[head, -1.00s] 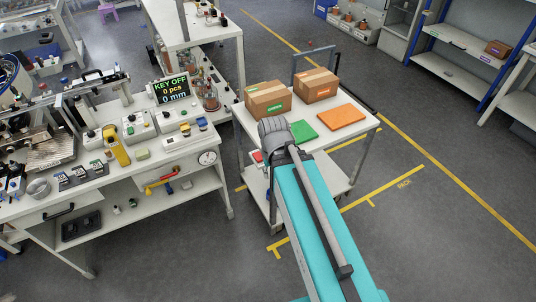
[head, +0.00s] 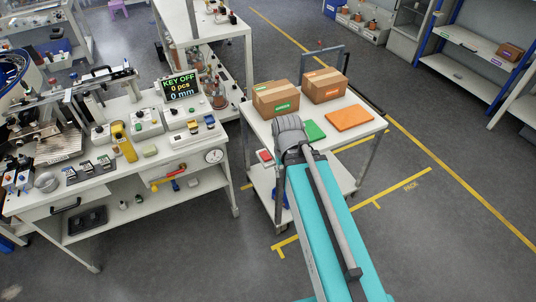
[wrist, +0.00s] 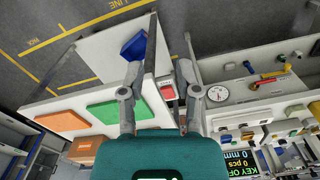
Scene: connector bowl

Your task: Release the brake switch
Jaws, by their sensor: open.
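I cannot tell which control is the brake switch. Small control boxes stand along the workbench (head: 105,182): a grey box (head: 100,134), a box with a green button (head: 146,122) and another pale box (head: 175,118). A row of three small switches (head: 88,170) lies near the front edge. The display (head: 181,84) reads KEY OFF, 0 pcs, 0 mm; it also shows in the wrist view (wrist: 242,162). My gripper (wrist: 170,48) is open and empty, its two fingers apart. It is over the cart side, away from the bench controls. The head view hides its fingers behind my arm.
A white cart (head: 355,142) carries two cardboard boxes (head: 276,98), a green pad (head: 314,130) and an orange pad (head: 349,117). A red item (wrist: 168,92) and a blue bin (wrist: 139,43) show near my fingers. A dial (head: 214,156) is on the bench front. Floor is clear at right.

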